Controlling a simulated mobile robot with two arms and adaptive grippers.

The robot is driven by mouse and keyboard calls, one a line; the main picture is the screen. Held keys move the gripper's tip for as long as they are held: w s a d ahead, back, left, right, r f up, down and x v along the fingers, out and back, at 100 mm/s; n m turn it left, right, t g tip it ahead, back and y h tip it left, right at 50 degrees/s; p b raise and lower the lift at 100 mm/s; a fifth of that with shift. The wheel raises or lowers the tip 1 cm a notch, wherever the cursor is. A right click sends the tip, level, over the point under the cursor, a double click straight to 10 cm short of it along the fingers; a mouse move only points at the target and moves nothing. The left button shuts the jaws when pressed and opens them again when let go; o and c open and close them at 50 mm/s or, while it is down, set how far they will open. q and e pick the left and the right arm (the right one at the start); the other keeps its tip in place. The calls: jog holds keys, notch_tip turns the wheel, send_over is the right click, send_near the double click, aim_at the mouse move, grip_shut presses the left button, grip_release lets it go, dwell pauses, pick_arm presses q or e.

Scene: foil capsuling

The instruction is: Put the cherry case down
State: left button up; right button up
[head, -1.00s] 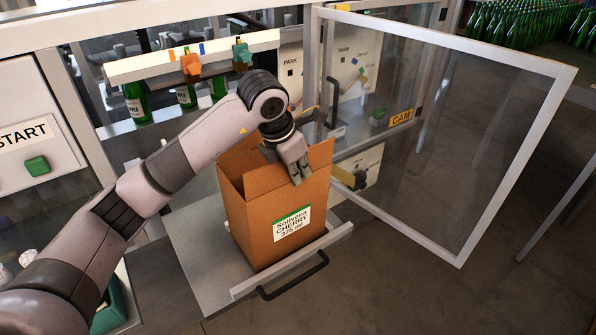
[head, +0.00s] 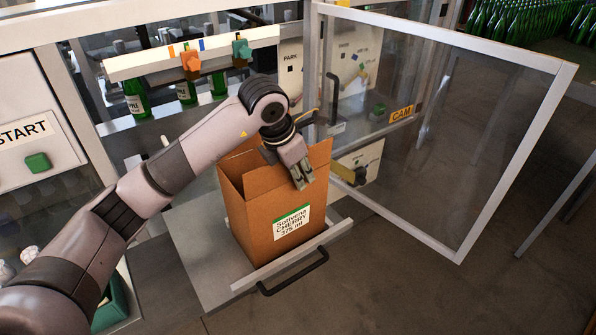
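The cherry case (head: 262,215) is an open-topped brown carton with a green and white label reading Solivena CHERRY 375 ml. It stands upright on a grey metal shelf (head: 205,245) at the front of the machine, its lower front edge close to the shelf's raised lip. My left gripper (head: 302,183) is at the case's top rim, on the label side towards the right. Its fingertips show in front of the upper wall. Whether they pinch the cardboard is unclear. The case's inside is mostly hidden. My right gripper is not in view.
A black handle (head: 293,275) sticks out from the shelf's front. A framed clear door (head: 440,130) stands open to the right. Green bottles (head: 186,94) stand inside the machine behind my arm. A green START button (head: 38,162) is at left. Open floor lies at the lower right.

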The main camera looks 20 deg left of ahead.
pick_arm(q)
jog(key=shift+r, duration=0.1)
jog(key=b+v, duration=0.2)
jog(key=v, duration=1)
jog(key=shift+b, duration=0.4)
